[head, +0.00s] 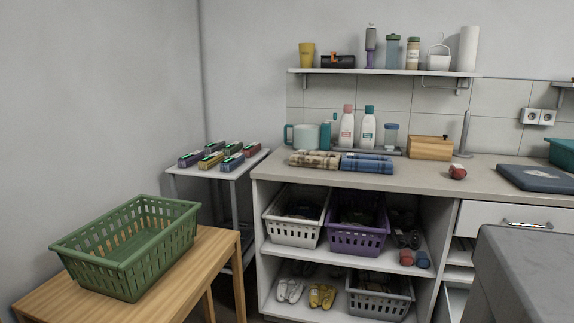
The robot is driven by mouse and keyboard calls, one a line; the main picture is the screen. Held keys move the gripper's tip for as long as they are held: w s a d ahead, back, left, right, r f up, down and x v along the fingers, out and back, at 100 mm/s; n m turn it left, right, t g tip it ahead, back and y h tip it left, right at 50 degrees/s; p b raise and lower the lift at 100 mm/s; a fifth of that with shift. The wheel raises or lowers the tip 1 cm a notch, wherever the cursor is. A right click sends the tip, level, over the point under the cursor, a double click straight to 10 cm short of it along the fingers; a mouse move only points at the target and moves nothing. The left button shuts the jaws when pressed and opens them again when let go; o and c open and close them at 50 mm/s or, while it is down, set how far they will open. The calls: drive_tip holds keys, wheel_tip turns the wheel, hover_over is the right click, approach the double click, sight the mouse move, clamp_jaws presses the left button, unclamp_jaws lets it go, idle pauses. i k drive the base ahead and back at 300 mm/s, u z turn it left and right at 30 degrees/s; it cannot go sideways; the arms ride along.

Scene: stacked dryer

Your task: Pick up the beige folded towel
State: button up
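A beige and brown plaid towel (312,159), folded or rolled, lies on the worktop near its left front edge. A blue plaid towel (367,163) lies right beside it on the right. The beige towel's top and front show clearly, and nothing stands in front of it. My gripper is not in view.
The worktop (420,177) is mostly bare right of the towels, apart from a small red object (457,172). Bottles and a tray stand behind the towels. A small side table (215,172) with several small boxes is left. A green basket (130,245) sits on a wooden table.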

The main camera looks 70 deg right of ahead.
sight(312, 159)
drive_tip(key=z, duration=0.75)
drive_tip(key=k, duration=0.15)
drive_tip(key=u, duration=2.05)
drive_tip(key=k, duration=1.95)
drive_tip(key=z, duration=0.95)
